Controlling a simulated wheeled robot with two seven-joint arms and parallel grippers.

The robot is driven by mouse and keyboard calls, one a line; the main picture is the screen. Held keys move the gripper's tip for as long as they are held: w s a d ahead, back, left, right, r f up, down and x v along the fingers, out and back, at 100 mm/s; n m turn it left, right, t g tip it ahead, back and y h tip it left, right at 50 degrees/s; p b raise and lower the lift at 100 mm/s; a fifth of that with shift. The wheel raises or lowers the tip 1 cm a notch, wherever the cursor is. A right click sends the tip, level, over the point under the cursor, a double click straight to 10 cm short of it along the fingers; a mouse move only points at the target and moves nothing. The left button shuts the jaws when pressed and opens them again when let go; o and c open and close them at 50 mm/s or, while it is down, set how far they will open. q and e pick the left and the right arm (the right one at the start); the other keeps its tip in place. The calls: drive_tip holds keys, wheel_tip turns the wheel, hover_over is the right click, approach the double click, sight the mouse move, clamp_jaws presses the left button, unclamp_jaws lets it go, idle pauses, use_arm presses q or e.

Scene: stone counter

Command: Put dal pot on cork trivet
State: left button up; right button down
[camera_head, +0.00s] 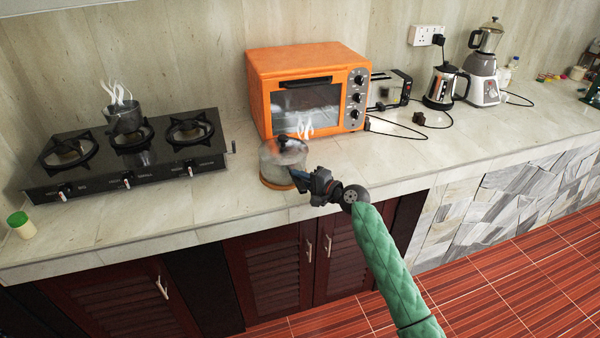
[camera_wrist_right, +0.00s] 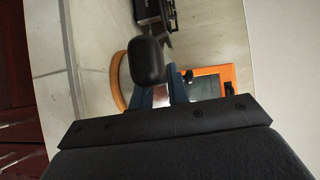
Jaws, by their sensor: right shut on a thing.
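The dal pot (camera_head: 284,168), silvery with a dark-knobbed lid and steam above it, stands upright over the cork trivet (camera_head: 271,184) near the counter's front edge. A brown rim of the trivet shows under the pot, and a curved part shows in the wrist view (camera_wrist_right: 116,84). I cannot tell whether the pot bears fully on it. My right gripper (camera_head: 304,181) is at the pot's right side, shut on the pot. In the wrist view a dark rounded part, seemingly the pot's handle (camera_wrist_right: 147,62), is at the blue fingers. The left gripper is not in view.
A black gas stove (camera_head: 150,158) with a smaller steaming pot (camera_head: 124,117) stands to the left. An orange oven (camera_head: 305,92) stands close behind the dal pot. A toaster (camera_head: 390,88), kettle (camera_head: 441,87) and blender (camera_head: 485,62) are further right. The front counter to the right is clear.

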drive_tip(key=shift+r, duration=0.15)
drive_tip(key=c, duration=1.4)
unclamp_jaws()
drive_tip(key=shift+o, duration=0.2)
